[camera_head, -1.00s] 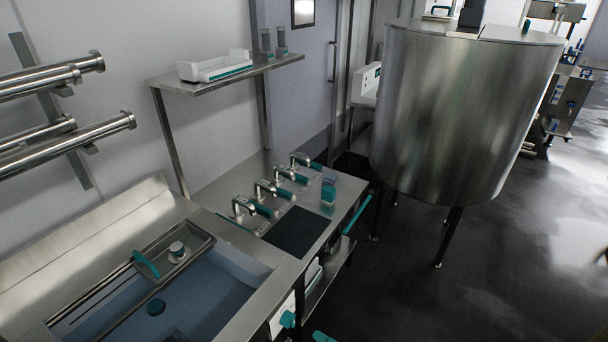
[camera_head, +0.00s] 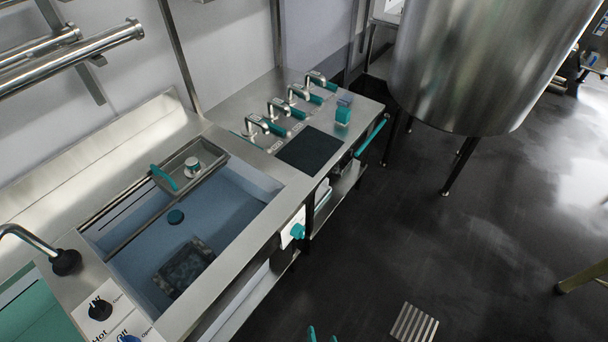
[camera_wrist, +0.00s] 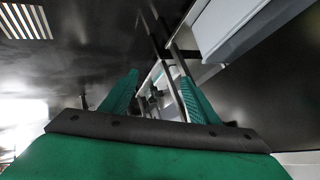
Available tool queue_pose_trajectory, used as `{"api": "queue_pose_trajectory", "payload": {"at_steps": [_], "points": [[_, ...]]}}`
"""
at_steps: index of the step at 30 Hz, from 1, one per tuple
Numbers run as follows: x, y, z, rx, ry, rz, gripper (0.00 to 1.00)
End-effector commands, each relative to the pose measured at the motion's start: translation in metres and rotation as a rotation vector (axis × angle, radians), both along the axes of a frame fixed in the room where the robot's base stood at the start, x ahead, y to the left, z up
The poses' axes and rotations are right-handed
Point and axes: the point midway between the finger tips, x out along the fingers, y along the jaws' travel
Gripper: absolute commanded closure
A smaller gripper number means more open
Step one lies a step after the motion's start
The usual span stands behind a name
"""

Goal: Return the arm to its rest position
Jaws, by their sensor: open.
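My gripper (camera_wrist: 158,88) shows in the wrist view with its two green fingers apart and nothing between them. In the head view only the green fingertips (camera_head: 322,334) show at the bottom edge, over the dark floor. The rest of my arm is out of the head view. The gripper is in front of the counter and apart from it.
A steel counter (camera_head: 262,218) with a sink basin (camera_head: 228,204) runs along the left. Several taps stand behind a dark mat (camera_head: 308,149) and a small green block (camera_head: 343,116). A large steel vat (camera_head: 470,70) stands at the upper right. The floor between has a drain grate (camera_head: 413,324).

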Motion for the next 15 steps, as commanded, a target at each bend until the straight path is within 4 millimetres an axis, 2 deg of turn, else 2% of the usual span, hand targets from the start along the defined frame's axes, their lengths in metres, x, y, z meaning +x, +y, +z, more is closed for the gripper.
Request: {"api": "queue_pose_trajectory", "payload": {"at_steps": [1,5,8,15], "points": [[-0.015,0.003,0.012,-0.052,-0.017,0.006,0.45],[-0.039,0.006,0.051,-0.182,-0.095,0.019,0.45],[-0.054,0.011,0.090,-0.271,-0.170,0.037,0.45],[-0.082,0.034,0.198,-0.434,-0.379,0.099,0.45]]}}
